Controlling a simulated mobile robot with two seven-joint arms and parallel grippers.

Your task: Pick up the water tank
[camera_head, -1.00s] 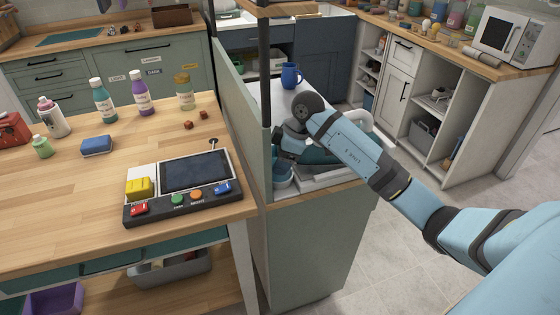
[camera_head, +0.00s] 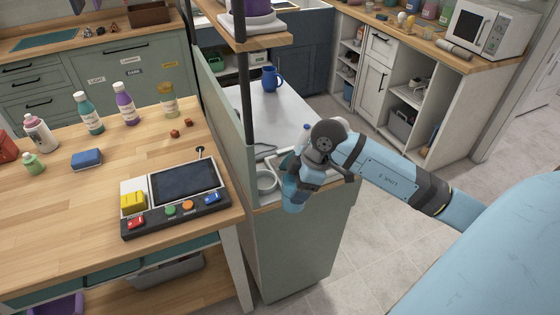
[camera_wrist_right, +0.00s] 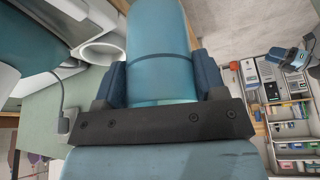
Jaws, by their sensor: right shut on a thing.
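The water tank is a blue, see-through container. In the head view the tank (camera_head: 292,194) hangs below my right gripper (camera_head: 299,171), at the front edge of the white-topped counter. In the right wrist view the tank (camera_wrist_right: 158,35) fills the middle, between the two dark blue fingers of my right gripper (camera_wrist_right: 161,80), which is shut on it. My wrist hides part of the tank in the head view. My left gripper is not in view.
A white counter (camera_head: 270,112) holds a blue mug (camera_head: 271,78) and a grey round bowl-like part (camera_head: 266,181). A green panel (camera_head: 222,110) and a dark post (camera_head: 245,95) stand left of my arm. Open floor (camera_head: 365,245) lies to the right.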

